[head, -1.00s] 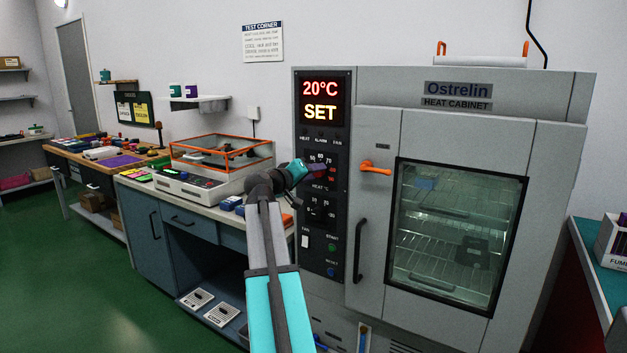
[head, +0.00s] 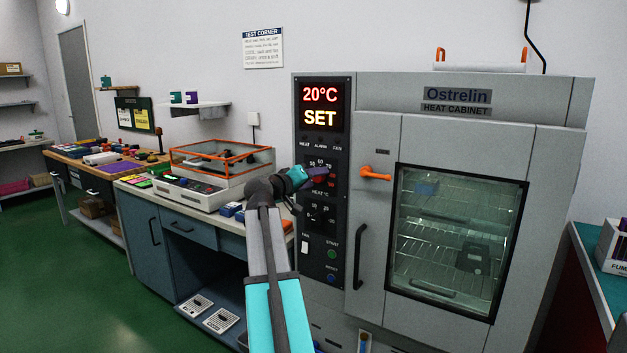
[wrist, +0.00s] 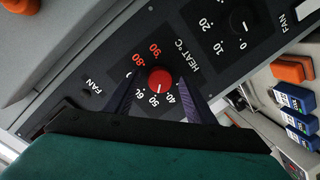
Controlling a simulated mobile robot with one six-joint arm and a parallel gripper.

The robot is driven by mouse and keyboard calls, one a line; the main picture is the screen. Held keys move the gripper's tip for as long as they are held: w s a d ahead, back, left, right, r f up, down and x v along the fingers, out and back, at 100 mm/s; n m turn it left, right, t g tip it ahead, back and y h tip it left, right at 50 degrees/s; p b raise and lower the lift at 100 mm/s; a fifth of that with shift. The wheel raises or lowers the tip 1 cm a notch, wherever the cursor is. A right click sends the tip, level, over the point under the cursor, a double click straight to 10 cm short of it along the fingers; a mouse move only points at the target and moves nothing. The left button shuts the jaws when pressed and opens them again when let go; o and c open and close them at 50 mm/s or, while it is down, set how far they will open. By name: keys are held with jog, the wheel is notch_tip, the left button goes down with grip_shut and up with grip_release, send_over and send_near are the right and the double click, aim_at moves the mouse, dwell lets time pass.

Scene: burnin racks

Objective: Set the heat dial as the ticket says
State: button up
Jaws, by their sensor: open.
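The red heat dial (wrist: 160,79) sits on the black control panel (wrist: 85,82), ringed by numbers from 40 to 90, with 80 and 90 in red. Its small pale mark faces the 50 side, though the exact setting is hard to read. My gripper (wrist: 160,84) is open, with one purple finger on each side of the dial. Whether the fingers touch it I cannot tell. In the head view my gripper (head: 317,174) covers most of the dial. The display (head: 320,107) reads 20°C and SET. No ticket can be picked out with certainty.
A second, black dial (wrist: 242,22) is close by on the panel.

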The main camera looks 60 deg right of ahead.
jog(key=shift+a, duration=0.15)
jog(key=a+r, duration=0.1)
jog(key=a, duration=1.2)
jog(key=shift+w+a+r, duration=0.2)
jog(key=shift+r, duration=0.15)
